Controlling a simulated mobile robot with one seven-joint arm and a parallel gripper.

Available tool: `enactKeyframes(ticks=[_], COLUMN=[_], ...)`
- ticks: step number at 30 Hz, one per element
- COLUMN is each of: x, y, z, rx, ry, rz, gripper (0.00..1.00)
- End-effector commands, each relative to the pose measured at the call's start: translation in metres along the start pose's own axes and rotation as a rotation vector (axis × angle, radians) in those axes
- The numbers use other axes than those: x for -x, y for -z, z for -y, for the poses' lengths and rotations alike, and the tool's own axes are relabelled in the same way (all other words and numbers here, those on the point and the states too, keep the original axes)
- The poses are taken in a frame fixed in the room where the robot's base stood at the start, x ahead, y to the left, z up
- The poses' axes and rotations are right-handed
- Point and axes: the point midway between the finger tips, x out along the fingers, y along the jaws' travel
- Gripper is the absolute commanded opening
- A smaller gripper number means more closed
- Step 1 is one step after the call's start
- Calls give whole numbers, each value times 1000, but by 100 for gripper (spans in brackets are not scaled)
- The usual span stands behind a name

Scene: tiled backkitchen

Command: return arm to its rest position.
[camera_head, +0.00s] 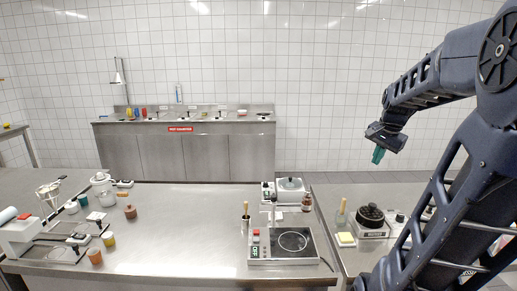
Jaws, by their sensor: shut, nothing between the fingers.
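My arm rises at the right side of the head camera view, bends at the top right and reaches left. My gripper (377,155) hangs at the end of it, with teal fingers pointing down. The fingers are together and hold nothing. The gripper is in the air, well above the steel worktop on the right and apart from everything on it. The background behind it is the white tiled wall.
A steel table (185,235) carries a hotplate (265,258), a white device with a round top (290,189) and several small jars at left. A steel cabinet (185,150) stands behind.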

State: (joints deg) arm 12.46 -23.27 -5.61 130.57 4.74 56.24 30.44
Motion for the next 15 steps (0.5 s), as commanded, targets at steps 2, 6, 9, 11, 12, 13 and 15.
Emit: enactKeyframes(ticks=[2,6,9,11,12,13,15], x=[4,6,6,5,4,3,2], y=[-28,-73,-102,-118,-128,-134,-146], z=[1,-2,-8,-12,-15,-17,-21], rx=[125,353,512,601,654,691,766], ry=[10,21,26,27,28,29,29], rz=[-10,-31,-48,-59,-66,-70,-80], gripper=[0,0,0,0,0,0,0])
